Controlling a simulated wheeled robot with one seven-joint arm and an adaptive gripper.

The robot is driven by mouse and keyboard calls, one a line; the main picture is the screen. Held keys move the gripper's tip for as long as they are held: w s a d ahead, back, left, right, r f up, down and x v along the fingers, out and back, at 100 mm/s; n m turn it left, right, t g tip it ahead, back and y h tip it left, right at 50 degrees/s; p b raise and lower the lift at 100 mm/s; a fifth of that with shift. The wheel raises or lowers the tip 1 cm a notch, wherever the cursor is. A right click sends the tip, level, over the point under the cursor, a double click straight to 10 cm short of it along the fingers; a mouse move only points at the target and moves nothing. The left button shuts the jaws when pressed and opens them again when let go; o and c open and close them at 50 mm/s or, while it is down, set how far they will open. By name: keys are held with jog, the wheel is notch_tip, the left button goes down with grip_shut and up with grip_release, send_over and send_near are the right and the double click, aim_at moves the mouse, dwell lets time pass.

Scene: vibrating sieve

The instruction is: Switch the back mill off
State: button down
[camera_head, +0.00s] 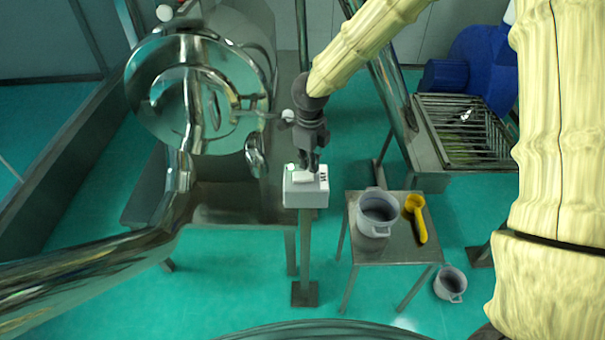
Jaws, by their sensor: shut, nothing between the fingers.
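A white switch box (306,192) stands on a thin metal post in the middle of the view. Its top carries a pale rocker or button and some dark marks, too small to read. My gripper (311,170) points down over the top of this box, its fingers shut and empty. The fingertips are at or just above the box top; I cannot tell whether they touch it. Behind and left is a large shiny metal machine with a round front (190,95), perhaps the mill. Whether it is running cannot be seen.
A small metal table (400,245) stands right of the post, with a grey pot (376,212) and a yellow scoop (416,218) on it. Another pot (450,284) is on the green floor. A slatted metal tray (465,130) and a blue machine part (475,65) are at the back right.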

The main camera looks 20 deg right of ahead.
aim_at(309, 174)
jog(key=shift+f+b, duration=0.5)
jog(key=shift+f, duration=0.75)
dwell(1.4)
jog(key=shift+r, duration=0.15)
jog(key=shift+r+p, duration=3.35)
jog(key=shift+r, duration=0.05)
jog(key=shift+s+f, duration=0.1)
jog(key=shift+f, duration=0.05)
